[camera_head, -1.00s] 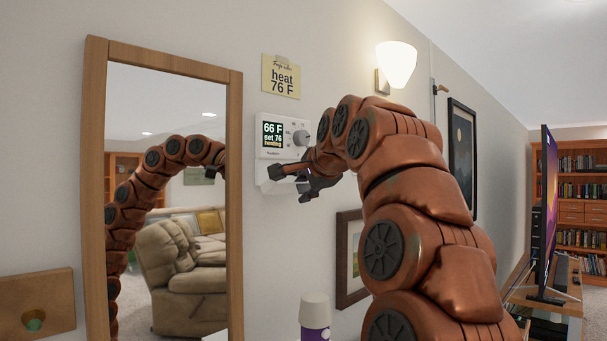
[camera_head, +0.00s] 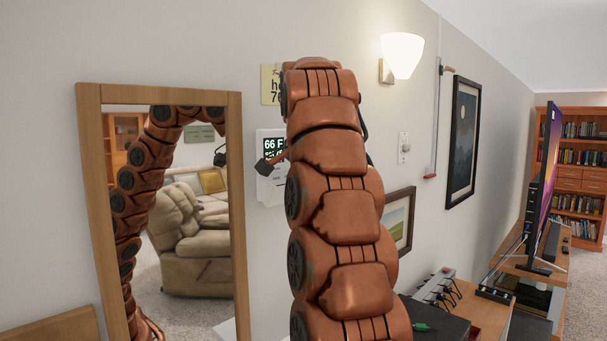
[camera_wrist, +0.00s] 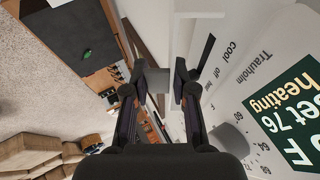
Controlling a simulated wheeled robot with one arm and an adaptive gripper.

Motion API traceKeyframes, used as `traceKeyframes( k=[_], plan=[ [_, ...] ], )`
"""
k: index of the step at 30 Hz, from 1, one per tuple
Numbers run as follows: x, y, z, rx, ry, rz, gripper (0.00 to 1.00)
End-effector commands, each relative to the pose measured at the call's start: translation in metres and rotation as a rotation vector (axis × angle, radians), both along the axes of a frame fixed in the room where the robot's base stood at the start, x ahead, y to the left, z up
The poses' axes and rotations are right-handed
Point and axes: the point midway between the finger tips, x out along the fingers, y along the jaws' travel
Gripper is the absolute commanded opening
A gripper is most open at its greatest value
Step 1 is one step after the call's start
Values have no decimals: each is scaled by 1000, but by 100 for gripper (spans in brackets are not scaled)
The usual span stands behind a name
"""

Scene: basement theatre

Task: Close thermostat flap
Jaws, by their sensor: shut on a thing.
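The white thermostat (camera_head: 263,136) is on the wall right of the mirror. My arm hides its right half. The visible part of its display reads 66 F. In the wrist view the thermostat (camera_wrist: 232,88) appears turned, with its grey knob (camera_wrist: 228,138) and the words cool, off and heat. A white panel (camera_wrist: 186,30), apparently the flap, stands out at its edge. My gripper (camera_wrist: 158,80) is closed around a small grey block between its fingertips, which looks like part of the flap.
A wood-framed mirror (camera_head: 236,200) stands close left of the thermostat. A yellow note (camera_head: 269,84) is above it, partly hidden. A lit wall lamp (camera_head: 401,56) and framed pictures (camera_head: 463,140) are to the right. A power strip (camera_head: 436,288) lies on the furniture below.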

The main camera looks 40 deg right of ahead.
Motion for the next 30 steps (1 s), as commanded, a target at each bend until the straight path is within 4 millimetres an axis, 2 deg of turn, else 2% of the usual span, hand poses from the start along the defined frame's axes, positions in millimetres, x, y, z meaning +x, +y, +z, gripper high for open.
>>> traceKeyframes(
  k=[9, 24, 25, 30],
  plan=[
    [1, -1, 3, -7, 75, -2, 0],
    [2, -1, 2, -10, 86, -3, 0],
    [2, -1, 2, -10, 86, -3, 28],
    [2, 0, 2, -10, 83, -1, 45]
  ],
)
